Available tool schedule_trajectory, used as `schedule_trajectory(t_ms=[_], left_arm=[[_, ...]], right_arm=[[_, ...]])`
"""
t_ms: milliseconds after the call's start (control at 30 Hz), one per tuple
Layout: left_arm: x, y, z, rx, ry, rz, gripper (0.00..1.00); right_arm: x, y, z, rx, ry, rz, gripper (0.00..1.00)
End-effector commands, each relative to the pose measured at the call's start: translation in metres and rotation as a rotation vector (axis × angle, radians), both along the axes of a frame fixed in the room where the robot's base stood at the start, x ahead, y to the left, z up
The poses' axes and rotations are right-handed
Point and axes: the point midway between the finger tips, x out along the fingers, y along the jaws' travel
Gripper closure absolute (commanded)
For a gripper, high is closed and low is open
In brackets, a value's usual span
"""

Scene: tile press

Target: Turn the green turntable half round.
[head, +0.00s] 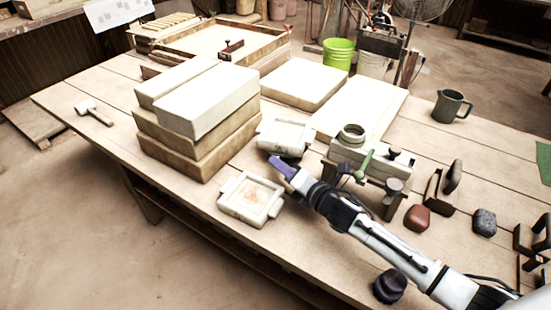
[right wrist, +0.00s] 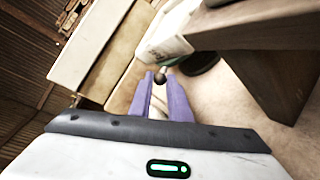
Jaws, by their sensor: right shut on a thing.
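The green turntable (head: 291,154) stands left of the press and shows only as a green edge under a pale, framed tile mould (head: 287,136). My right gripper (head: 281,166) reaches in from the lower right to its near side. In the right wrist view the purple fingers (right wrist: 161,86) are closed around a small dark round knob (right wrist: 160,75). The pale mould (right wrist: 168,47) sits just beyond it. How the knob joins the turntable is hidden. My left gripper is in neither view.
A second framed mould (head: 250,198) lies in front on the table. Stacked pale slabs (head: 200,120) stand close at the left. The press (head: 375,165), with a green handle, stands close at the right. A terracotta lump (head: 417,218) and a grey lump (head: 484,222) lie further right.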

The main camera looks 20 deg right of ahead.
Motion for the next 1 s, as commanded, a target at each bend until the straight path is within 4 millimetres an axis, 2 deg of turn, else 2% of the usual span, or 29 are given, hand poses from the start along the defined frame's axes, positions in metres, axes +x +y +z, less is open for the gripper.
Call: schedule_trajectory(t_ms=[400, 433, 467, 767, 867, 1000], left_arm=[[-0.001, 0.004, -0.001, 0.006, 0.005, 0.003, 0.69], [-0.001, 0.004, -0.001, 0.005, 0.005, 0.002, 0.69], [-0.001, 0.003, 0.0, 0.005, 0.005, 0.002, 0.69], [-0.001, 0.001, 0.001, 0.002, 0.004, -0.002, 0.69], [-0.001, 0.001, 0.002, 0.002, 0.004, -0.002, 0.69], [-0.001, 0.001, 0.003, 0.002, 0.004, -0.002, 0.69]], right_arm=[[-0.001, -0.002, 0.001, 0.006, -0.001, 0.024, 1.0], [-0.001, -0.002, 0.001, 0.006, -0.001, 0.024, 0.78], [-0.001, -0.002, 0.001, 0.006, -0.001, 0.024, 0.75], [-0.003, -0.003, 0.001, 0.004, 0.001, 0.022, 0.75], [-0.011, -0.006, 0.001, 0.003, 0.003, 0.022, 0.75], [-0.032, -0.011, 0.006, 0.002, 0.002, 0.024, 0.75]])
